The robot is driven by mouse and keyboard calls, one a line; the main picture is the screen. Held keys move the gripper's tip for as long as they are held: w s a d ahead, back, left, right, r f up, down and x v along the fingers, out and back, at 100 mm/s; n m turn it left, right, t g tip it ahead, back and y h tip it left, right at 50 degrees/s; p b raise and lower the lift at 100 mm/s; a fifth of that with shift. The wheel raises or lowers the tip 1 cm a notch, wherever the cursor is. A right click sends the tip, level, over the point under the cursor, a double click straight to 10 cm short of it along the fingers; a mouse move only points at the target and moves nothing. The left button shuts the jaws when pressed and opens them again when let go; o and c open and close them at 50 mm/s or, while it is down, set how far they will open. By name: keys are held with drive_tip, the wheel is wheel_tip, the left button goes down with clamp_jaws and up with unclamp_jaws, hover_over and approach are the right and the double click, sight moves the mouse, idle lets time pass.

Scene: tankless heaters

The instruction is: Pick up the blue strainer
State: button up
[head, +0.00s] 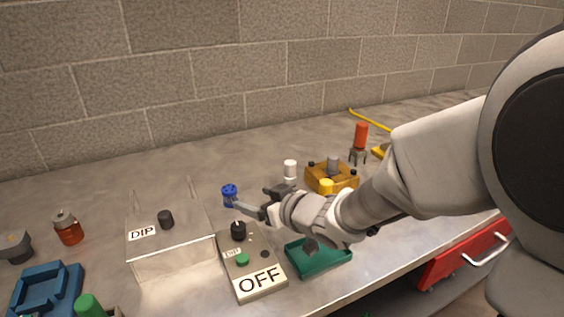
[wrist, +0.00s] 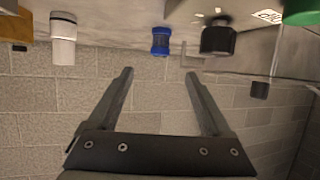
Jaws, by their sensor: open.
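The blue strainer (head: 229,194) is a small blue cylinder standing on the grey counter, left of my gripper in the head view. It also shows in the wrist view (wrist: 161,40), near the top middle, beyond the fingertips and roughly between their lines. My gripper (head: 252,209) is open and empty; its two fingers show apart in the wrist view (wrist: 158,72). The gripper is close to the strainer but does not appear to hold it. In the head view, the finger partly overlaps the area just in front of the strainer.
A metal box marked DIP (head: 190,245) stands left of the strainer. An OFF panel with a black knob (head: 238,231) is in front. A white cylinder (head: 290,169) and an orange-yellow block (head: 318,184) stand right. A green tray (head: 325,258) lies under my arm. A block wall backs the counter.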

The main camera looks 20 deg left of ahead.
sight(233, 192)
drive_tip(key=b+x, duration=0.1)
drive_tip(key=x, duration=0.7)
drive_tip(key=shift+w+f, duration=0.1)
drive_tip(key=b+x, duration=0.1)
drive_tip(key=x, duration=0.3)
drive_tip(key=shift+a+f+b, duration=0.2)
drive_tip(key=shift+f+b, duration=0.05)
drive_tip(key=shift+b, duration=0.1)
drive_tip(key=shift+w+a+f, duration=0.1)
drive_tip(key=shift+w+a, duration=0.1)
drive_tip(key=shift+a, duration=0.15)
clamp_jaws()
